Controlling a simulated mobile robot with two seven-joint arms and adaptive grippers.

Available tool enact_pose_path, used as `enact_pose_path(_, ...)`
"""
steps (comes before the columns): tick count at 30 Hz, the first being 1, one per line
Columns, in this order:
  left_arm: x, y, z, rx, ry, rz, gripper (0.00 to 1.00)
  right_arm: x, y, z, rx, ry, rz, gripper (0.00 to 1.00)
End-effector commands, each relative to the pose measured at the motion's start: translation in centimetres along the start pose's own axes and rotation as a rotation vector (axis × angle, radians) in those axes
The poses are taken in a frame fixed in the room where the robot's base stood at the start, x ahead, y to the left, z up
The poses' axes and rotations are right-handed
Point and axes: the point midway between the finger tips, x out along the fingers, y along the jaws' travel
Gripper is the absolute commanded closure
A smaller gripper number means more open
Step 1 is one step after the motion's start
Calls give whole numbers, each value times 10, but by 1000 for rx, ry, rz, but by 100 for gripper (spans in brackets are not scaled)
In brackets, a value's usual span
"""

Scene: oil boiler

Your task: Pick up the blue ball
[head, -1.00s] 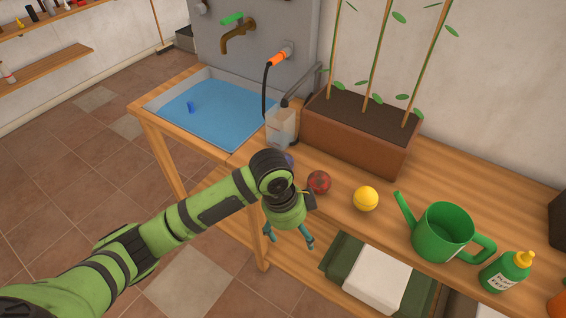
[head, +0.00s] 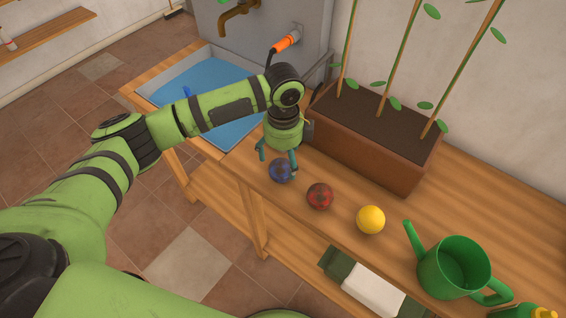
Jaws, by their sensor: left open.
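The blue ball (head: 280,171) is dark blue and rests on the wooden table, at the left end of a row of three balls. My left gripper (head: 277,160) is open and points down, with its teal fingers just above and behind the ball. One finger overlaps the ball's upper right in the picture; I cannot tell whether they touch. My right gripper is not in view.
A red ball (head: 320,196) and a yellow ball (head: 370,220) sit to the right of the blue ball. A brown planter (head: 375,148) with stems stands behind. A green watering can (head: 457,268) is at the right. A water basin (head: 222,88) is at the left.

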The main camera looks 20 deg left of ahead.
Motion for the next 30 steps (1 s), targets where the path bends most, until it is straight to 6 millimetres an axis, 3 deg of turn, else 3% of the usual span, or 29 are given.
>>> enact_pose_path(3, 15, 5, 2, -2, -1, 5, 13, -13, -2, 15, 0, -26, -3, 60)
enact_pose_path(7, 35, 5, 3, -1, -1, 3, 13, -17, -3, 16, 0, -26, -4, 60)
enact_pose_path(17, 46, 5, 2, 0, -1, -1, 13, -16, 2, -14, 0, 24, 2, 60)
enact_pose_path(19, 46, 5, 2, 0, -1, -1, 33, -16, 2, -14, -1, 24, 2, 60)
enact_pose_path(22, 46, 5, 2, 0, -1, -1, 73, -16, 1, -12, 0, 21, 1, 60)
enact_pose_path(23, 46, 5, 2, 0, -1, -1, 80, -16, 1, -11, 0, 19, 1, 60)
enact_pose_path(30, 46, 5, 2, 0, -1, -1, 81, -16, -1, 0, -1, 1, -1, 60)
